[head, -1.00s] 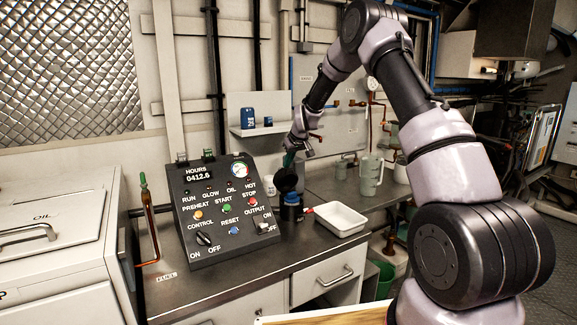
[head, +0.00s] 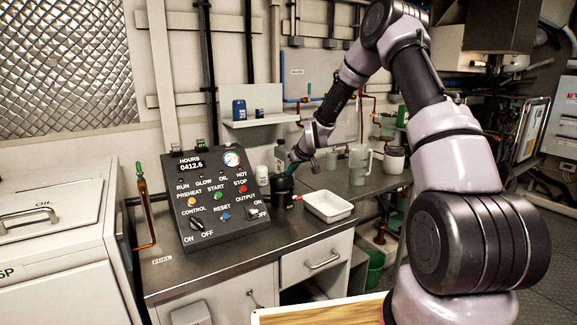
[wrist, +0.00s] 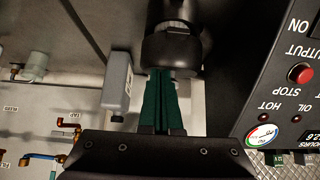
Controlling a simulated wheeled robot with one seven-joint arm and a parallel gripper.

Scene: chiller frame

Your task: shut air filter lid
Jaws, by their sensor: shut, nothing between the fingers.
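The air filter (head: 282,192) is a black canister on the steel counter, just right of the control panel. Its dark lid (wrist: 172,48) appears down on the body in the wrist view; whether it sits fully closed cannot be told. My gripper (head: 289,169) reaches down to the top of the filter from the upper right. In the wrist view its green fingers (wrist: 163,73) are together with nothing between them. Their tips are at the lid's edge, and contact is unclear. The gripper partly hides the filter top in the head view.
The control panel (head: 218,212) stands close left of the filter. A white tray (head: 328,207) lies to its right. A white bottle (head: 262,178) and a grey bottle (head: 280,155) stand behind. A pitcher (head: 360,165) and a pot (head: 393,160) stand farther right.

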